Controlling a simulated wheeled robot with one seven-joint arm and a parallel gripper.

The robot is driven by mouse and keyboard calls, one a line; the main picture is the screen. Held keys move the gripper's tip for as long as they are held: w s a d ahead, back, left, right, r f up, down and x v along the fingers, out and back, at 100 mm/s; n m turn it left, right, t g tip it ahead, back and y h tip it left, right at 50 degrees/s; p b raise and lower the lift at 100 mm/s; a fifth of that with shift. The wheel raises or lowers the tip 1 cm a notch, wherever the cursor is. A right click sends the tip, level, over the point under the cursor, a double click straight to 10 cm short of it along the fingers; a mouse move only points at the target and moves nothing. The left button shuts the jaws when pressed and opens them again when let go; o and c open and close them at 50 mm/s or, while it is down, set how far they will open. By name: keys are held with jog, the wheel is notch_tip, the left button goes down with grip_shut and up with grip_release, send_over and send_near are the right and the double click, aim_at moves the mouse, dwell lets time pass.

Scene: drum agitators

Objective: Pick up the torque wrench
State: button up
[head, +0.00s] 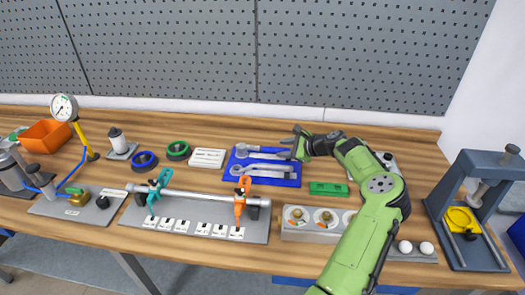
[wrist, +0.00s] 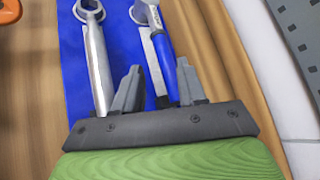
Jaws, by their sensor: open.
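The torque wrench appears to be the tool with a round silver head and blue handle (wrist: 164,66). It lies on a blue mat (wrist: 76,62), and in the head view it is the upper tool (head: 264,149) on that mat (head: 233,177). A plain silver wrench (wrist: 99,66) lies beside it, and it also shows in the head view (head: 263,170). My gripper (wrist: 159,76) is open and empty. Its fingers appear either side of the blue handle in the wrist view. In the head view, my gripper (head: 298,143) is at the mat's right end. I cannot tell its height above the handle.
A white block (head: 208,158) stands left of the mat, and a green block (head: 328,188) lies to its right. A clamp fixture with a silver bar (head: 200,198) is in front. A grey press (head: 465,205) stands at the right. A pegboard wall (head: 350,50) is behind.

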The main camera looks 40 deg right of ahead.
aim_at(268, 149)
jog(key=x, duration=0.9)
jog(key=shift+w+r+b, duration=0.15)
jog(key=shift+r+b, duration=0.05)
jog(key=shift+b, duration=0.1)
jog(key=shift+r, duration=0.1)
grip_shut()
